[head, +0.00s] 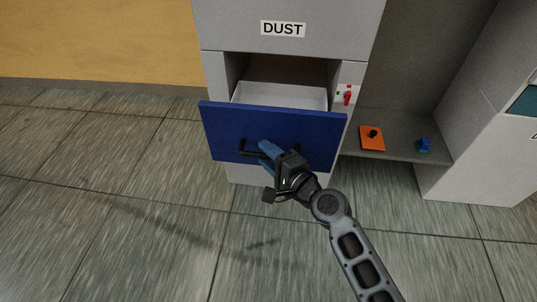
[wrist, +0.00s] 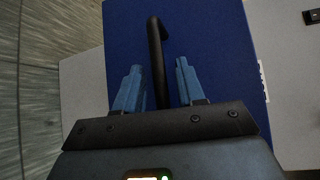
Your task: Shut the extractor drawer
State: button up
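The extractor drawer (head: 222,130) has a blue front and a pale tray inside. It stands pulled out of the grey cabinet marked DUST, and its open interior shows in the head view. A black bar handle (head: 230,150) is on the blue front; it also shows in the wrist view (wrist: 155,45). My gripper (head: 266,150) is at the handle, in front of the drawer. In the wrist view its two blue fingers (wrist: 158,68) are apart, one on each side of the handle bar, with gaps visible on both sides.
The grey cabinet (head: 220,25) carries a red switch (head: 348,97) right of the drawer opening. A low shelf at the right holds an orange plate with a black knob (head: 372,138) and a small blue object (head: 424,145). The tiled floor (head: 100,200) at left is clear.

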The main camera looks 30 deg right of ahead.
grip_shut()
dwell(0.5)
jog(key=w+d+b, duration=0.3)
jog(key=w+d, duration=0.1)
jog(key=w, duration=0.2)
jog(key=w+d+b, duration=0.3)
jog(key=w+d, duration=0.2)
jog(key=w, duration=0.2)
jog(key=w+d+b, duration=0.3)
jog(key=w+d, duration=0.2)
jog(key=w, duration=0.1)
jog(key=shift+w+d+f+b, duration=0.1)
jog(key=shift+w+b, duration=0.25)
jog(key=shift+w+d, duration=0.15)
jog(key=shift+d, duration=0.05)
jog(key=shift+r, duration=0.2)
jog(key=shift+c, duration=1)
grip_release()
jog(key=shift+o, duration=1)
